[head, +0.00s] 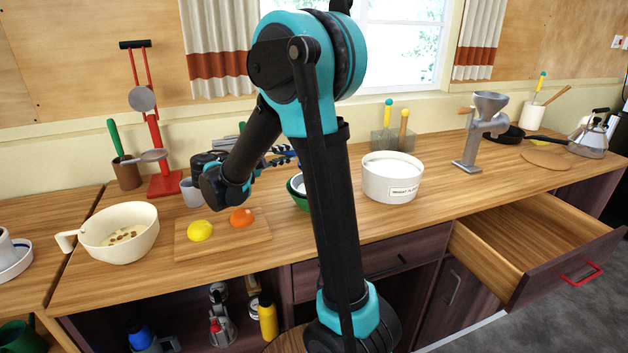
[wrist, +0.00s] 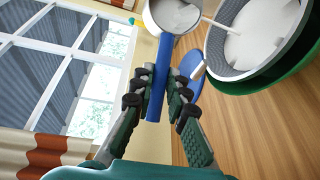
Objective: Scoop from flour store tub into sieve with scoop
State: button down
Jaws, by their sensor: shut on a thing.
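My gripper (wrist: 168,78) is shut on the blue handle of a scoop (wrist: 160,75). The scoop's pale metal bowl, at the top of the wrist view, holds white flour (wrist: 176,12). A sieve (wrist: 214,50) with grey mesh walls and white flour inside sits over a green bowl (wrist: 288,75), right of the scoop; the scoop appears beside it. In the head view the green bowl (head: 298,198) is mostly hidden by my arm, and so is the scoop. The white, labelled flour store tub (head: 393,190) stands on the counter to the right of my arm.
A cutting board (head: 222,246) with a lemon (head: 200,231) and an orange (head: 242,217) lies left of my arm. A cream bowl (head: 120,240) is farther left. A grain mill (head: 482,130) stands right of the tub. An open drawer (head: 560,270) juts out at right.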

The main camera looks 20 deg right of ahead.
jog(key=shift+s+a+f+m+t+h, duration=0.15)
jog(key=shift+m+t+h, duration=0.1)
jog(key=shift+h, duration=0.3)
jog(key=shift+s+a+f+m+t+h, duration=0.15)
jog(key=shift+m+h, duration=0.1)
jog(key=shift+h, duration=0.3)
dwell(0.9)
jog(key=shift+w+d+r+n+g+y, duration=0.25)
jog(key=shift+n+g+y, duration=0.1)
jog(key=shift+y, duration=0.5)
jog(key=shift+w+d+r+n+g+y, duration=0.15)
jog(key=shift+w+d+n+g+y, duration=0.15)
jog(key=shift+y, duration=0.55)
